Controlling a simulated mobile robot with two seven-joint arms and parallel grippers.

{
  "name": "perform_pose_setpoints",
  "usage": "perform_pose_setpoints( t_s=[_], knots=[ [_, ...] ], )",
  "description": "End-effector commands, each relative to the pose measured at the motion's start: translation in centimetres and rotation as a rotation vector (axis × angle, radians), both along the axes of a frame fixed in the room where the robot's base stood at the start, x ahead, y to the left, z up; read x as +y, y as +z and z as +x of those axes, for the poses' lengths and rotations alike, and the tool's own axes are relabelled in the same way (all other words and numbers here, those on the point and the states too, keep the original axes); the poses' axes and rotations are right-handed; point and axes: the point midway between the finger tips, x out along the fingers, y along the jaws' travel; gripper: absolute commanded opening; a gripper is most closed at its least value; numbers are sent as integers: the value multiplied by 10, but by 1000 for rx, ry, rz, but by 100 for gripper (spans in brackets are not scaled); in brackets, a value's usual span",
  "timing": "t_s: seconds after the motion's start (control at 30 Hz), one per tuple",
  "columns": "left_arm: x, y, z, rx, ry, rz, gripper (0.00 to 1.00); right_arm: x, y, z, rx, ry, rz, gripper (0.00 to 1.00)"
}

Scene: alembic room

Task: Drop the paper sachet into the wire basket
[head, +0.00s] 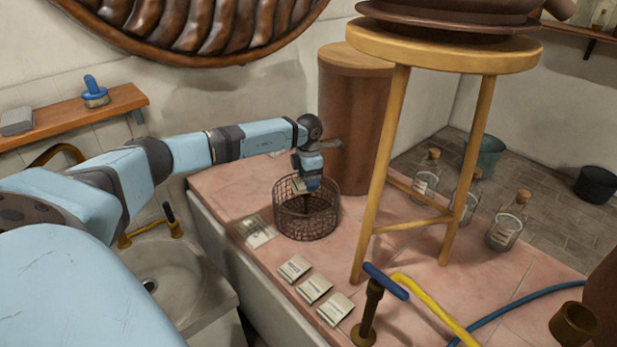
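The dark wire basket (306,224) stands on the pink tiled counter in the middle of the head view. My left gripper (307,202) points down over it, with its dark fingertips at or inside the basket's mouth. The wire and the small size hide whether the fingers are open. A small pale patch shows beside the gripper at the basket's rim; I cannot tell whether it is a sachet. Three paper sachets lie in a row in front of the basket: one near it (295,268), a middle one (314,290) and a front one (336,309). My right gripper is out of view.
A flat pale packet (256,232) lies left of the basket. A brown cylinder (355,115) stands behind it. A wooden stool (450,52) stands to the right, near corked bottles (506,226). A blue-handled tap (374,300) and yellow pipe (430,308) are in front.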

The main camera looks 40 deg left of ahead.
Motion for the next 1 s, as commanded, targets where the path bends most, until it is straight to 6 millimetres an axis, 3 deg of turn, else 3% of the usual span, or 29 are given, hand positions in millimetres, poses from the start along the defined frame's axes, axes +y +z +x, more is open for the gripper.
perform_pose_setpoints(
  t_s=[0.03,0.07,0.33,0.47,0.67,1.0],
  knots=[
    [0,0,0,0,0,0,79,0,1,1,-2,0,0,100],
    [0,0,0,0,0,0,86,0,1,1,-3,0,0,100],
    [0,1,0,0,0,0,86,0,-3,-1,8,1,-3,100],
    [0,11,0,-1,0,0,86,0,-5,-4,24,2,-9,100],
    [1,51,1,-4,0,0,86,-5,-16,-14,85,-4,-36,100],
    [0,117,0,-2,-1,0,86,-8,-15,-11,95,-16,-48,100]
  ],
)
